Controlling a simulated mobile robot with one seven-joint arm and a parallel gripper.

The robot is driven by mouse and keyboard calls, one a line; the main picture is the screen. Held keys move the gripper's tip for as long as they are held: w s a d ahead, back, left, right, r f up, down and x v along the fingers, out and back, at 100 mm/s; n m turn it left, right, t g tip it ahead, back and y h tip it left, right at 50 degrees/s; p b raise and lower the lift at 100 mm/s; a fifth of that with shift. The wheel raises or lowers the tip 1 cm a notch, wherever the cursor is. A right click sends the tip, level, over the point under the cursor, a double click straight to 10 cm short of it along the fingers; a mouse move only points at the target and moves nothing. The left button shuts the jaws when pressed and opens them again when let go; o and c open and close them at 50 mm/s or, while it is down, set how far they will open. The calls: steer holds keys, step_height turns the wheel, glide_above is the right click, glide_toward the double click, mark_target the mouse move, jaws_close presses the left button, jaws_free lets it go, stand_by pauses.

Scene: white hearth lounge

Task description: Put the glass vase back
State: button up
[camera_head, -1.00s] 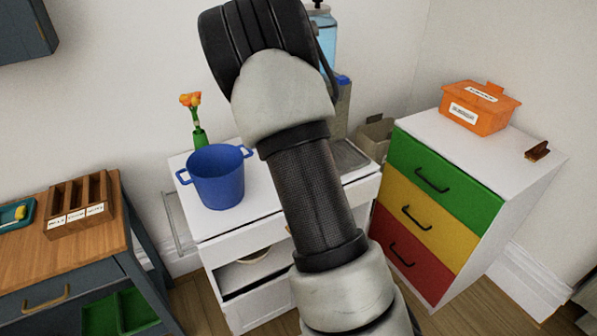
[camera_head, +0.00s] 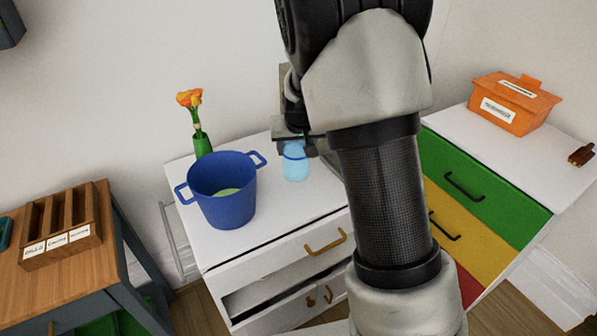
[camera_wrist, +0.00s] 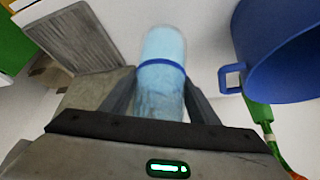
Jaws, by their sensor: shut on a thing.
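A light blue glass vase (camera_head: 295,163) with a darker blue band is at the white cabinet's top, right of the blue pot. It also shows in the wrist view (camera_wrist: 162,75), between the fingers of my gripper (camera_wrist: 160,92). My gripper (camera_head: 296,146) is shut on the vase from above in the head view. The vase looks upright; I cannot tell whether its base touches the cabinet top.
A blue two-handled pot (camera_head: 226,195) and a green vase of orange flowers (camera_head: 202,143) stand on the white cabinet (camera_head: 290,208). An orange box (camera_head: 512,103) sits on the coloured drawer unit (camera_head: 480,185). A wooden organiser (camera_head: 62,222) is at left.

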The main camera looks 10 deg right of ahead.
mark_target(296, 165)
steer(key=shift+w+f+b, duration=0.1)
steer(key=shift+f+b, duration=0.4)
steer(key=shift+f, duration=2.5)
steer(key=shift+f, duration=0.2)
steer(key=o, duration=1.8)
steer(key=shift+c, duration=0.2)
